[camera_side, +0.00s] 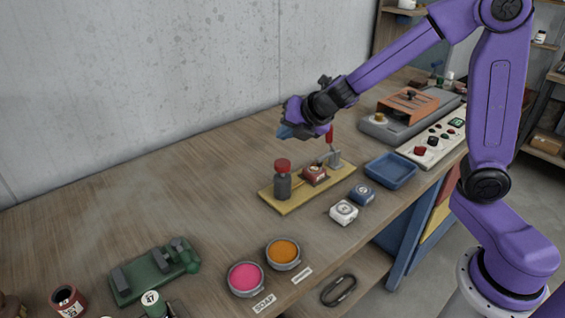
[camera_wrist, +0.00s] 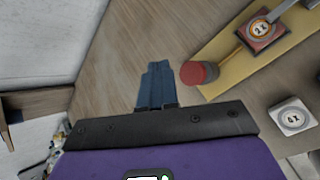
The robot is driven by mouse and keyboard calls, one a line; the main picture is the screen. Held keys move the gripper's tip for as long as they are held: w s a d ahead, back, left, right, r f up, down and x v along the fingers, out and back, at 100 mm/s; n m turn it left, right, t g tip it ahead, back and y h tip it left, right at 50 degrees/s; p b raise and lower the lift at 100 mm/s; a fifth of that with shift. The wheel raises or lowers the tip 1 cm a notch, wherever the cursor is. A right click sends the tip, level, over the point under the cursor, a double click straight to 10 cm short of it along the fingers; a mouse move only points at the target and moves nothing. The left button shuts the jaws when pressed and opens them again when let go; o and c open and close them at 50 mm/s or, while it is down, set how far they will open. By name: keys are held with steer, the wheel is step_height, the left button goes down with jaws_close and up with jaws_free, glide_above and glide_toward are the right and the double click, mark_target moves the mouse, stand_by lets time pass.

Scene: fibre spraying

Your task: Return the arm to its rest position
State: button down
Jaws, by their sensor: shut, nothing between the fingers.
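My gripper (camera_side: 285,132) is at the end of the purple arm, raised above the workbench (camera_side: 130,210) behind the yellow board. Its blue fingers are together and empty; they also show in the wrist view (camera_wrist: 157,86). The yellow board (camera_side: 305,193) carries a dark cylinder with a red cap (camera_side: 283,180), a red block (camera_side: 315,174) and a clamp with a red handle (camera_side: 331,142). In the wrist view the red cap (camera_wrist: 198,73) appears just right of the fingers, apart from them as far as I can tell.
A blue tray (camera_side: 390,170), a white block (camera_side: 344,212) and a blue block (camera_side: 362,195) lie right of the board. A grey machine (camera_side: 385,128) and button panel (camera_side: 435,143) stand farther back. Pink (camera_side: 245,279) and orange (camera_side: 283,252) pots and a green vise (camera_side: 155,272) are in front.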

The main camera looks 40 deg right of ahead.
steer(key=shift+s, duration=0.1)
steer(key=s+d+f+m+g, duration=0.1)
steer(key=s+m+g, duration=0.3)
steer(key=s, duration=1.3)
steer(key=s+d+f+m+g, duration=0.1)
steer(key=s+m+g, duration=0.4)
steer(key=s+m, duration=0.6)
steer(key=s+d, duration=0.1)
steer(key=s, duration=0.5)
steer(key=shift+d+f+m+h, duration=0.15)
steer(key=shift+d+m+h, duration=0.05)
steer(key=shift+m+h, duration=0.1)
steer(key=shift+w, duration=0.15)
